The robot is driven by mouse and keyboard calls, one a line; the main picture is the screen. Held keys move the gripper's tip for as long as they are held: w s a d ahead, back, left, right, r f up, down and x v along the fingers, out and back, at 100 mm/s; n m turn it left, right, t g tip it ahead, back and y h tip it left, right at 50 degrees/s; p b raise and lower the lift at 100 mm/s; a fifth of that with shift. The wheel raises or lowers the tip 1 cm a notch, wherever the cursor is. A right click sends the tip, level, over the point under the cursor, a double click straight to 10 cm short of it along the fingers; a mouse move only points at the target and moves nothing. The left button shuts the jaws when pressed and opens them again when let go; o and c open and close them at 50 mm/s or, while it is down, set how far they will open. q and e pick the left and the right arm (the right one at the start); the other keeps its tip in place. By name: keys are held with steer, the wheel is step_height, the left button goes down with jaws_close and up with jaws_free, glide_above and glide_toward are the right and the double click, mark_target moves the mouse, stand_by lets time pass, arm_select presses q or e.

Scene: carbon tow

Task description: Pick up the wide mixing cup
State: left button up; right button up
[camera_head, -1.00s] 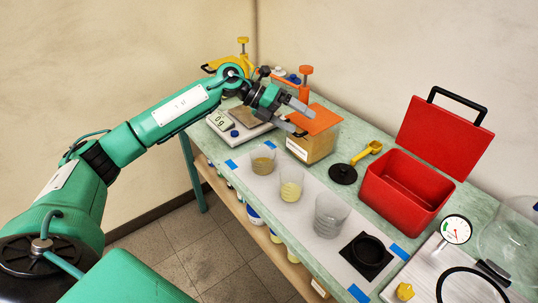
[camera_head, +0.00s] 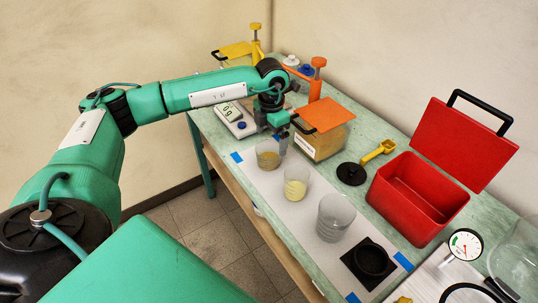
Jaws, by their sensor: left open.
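Three clear cups stand in a row on a white sheet on the bench. The empty one (camera_head: 335,217) at the right end is the largest and looks the widest. The middle cup (camera_head: 296,185) holds pale yellow material, and the left cup (camera_head: 267,154) holds a tan material. My left gripper (camera_head: 281,143) points down just behind the tan cup, beside the orange-lidded container. It is open and looks empty; its fingertips are partly hidden. It is well apart from the large empty cup. My right gripper is not in view.
A black disc (camera_head: 351,173), yellow scoop (camera_head: 379,152) and open red box (camera_head: 413,204) lie to the right. A black square base with a ring (camera_head: 371,261) is in front.

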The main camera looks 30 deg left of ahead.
mark_target(269, 152)
arm_select(q)
steer(key=shift+f, duration=0.65)
steer(key=shift+s+f+p, duration=0.15)
steer(key=shift+f+p, duration=0.2)
steer(key=f, duration=0.1)
steer(key=f+p, duration=0.1)
steer(key=f, duration=0.1)
steer(key=shift+s+a+f, duration=0.2)
steer(key=shift+f, duration=0.5)
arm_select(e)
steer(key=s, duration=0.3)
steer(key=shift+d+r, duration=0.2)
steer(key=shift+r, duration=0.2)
arm_select(q)
steer(key=shift+c, duration=0.2)
steer(key=c, duration=1)
